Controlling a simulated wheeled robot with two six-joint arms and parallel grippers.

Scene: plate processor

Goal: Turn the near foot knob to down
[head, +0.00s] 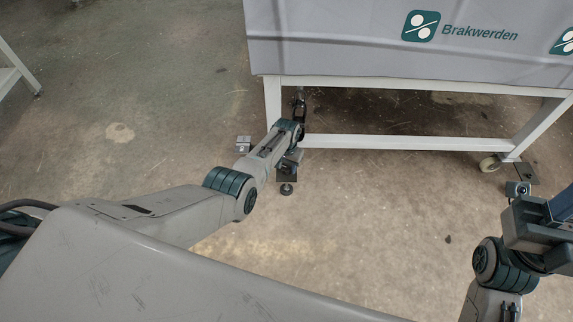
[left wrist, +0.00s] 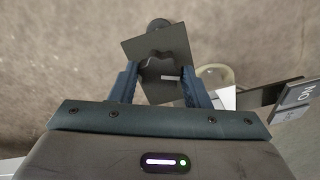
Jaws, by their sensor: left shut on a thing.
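The near foot knob (left wrist: 158,66) is a dark lobed knob in front of a dark square plate (left wrist: 141,48) in the left wrist view. My left gripper (left wrist: 160,90) has one finger on each side of it and is shut on it. In the head view my left gripper (head: 290,162) is low by the machine's near left leg and hides the knob. The dark plate (head: 287,178) and a round foot pad (head: 287,189) show just below it. My right gripper (head: 518,190) is at the right edge, apart from the foot; its jaw state is unclear.
The grey machine body (head: 340,45) stands on a white frame (head: 400,142) just beyond my left gripper. A caster wheel (head: 490,163) is at the frame's right. A small grey block (head: 243,143) is left of the leg. The floor between my arms is clear.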

